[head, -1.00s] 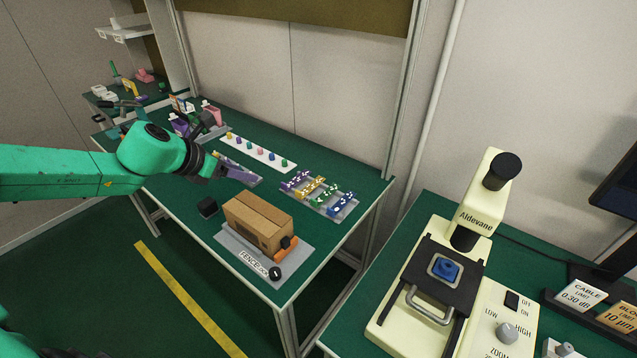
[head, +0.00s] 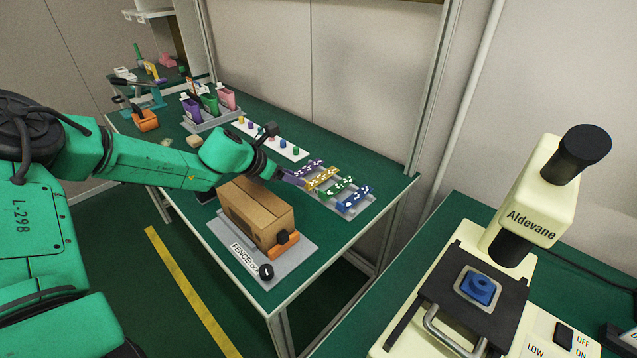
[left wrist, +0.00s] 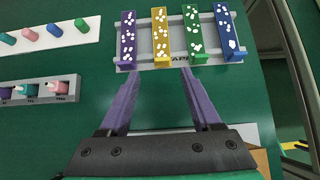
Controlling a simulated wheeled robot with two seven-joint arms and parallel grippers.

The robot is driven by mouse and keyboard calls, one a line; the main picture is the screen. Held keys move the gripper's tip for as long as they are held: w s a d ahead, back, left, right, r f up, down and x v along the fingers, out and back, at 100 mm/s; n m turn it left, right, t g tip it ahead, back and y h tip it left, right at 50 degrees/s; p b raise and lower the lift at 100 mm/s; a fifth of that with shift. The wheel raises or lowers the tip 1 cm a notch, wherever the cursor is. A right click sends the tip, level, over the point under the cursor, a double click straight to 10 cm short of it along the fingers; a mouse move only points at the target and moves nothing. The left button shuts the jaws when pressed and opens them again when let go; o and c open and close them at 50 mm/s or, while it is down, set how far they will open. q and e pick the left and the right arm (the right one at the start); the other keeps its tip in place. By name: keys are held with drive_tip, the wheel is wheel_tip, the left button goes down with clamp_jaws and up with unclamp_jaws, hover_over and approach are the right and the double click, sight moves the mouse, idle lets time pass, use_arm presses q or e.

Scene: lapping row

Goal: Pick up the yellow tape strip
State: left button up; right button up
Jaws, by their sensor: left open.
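The yellow tape strip (head: 322,180) is a flat bar with white dots. It lies on a grey tray (left wrist: 207,62) between a purple strip (left wrist: 128,38) and a green strip (left wrist: 194,35); a blue strip (left wrist: 228,32) is at the far end. In the left wrist view the yellow strip (left wrist: 161,37) shows whole, just beyond my fingertips. My left gripper (left wrist: 160,74) is open and empty, its two purple fingers apart and pointing at the tray. In the head view my left gripper (head: 287,176) is beside the purple strip. My right gripper is not in view.
A cardboard box (head: 257,213) stands on a grey plate near the bench's front edge, below my left arm. A white strip (left wrist: 75,35) with coloured pegs lies left of the tray. A cream microscope (head: 520,220) stands on the right bench.

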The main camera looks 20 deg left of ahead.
sight(320, 178)
use_arm(q)
drive_tip(key=x, duration=0.6)
drive_tip(key=shift+d+r+b, duration=0.1)
drive_tip(key=shift+d+b, duration=0.05)
drive_tip(key=shift+b, duration=0.25)
drive_tip(key=shift+r, duration=0.1)
drive_tip(key=shift+s, duration=0.1)
clamp_jaws()
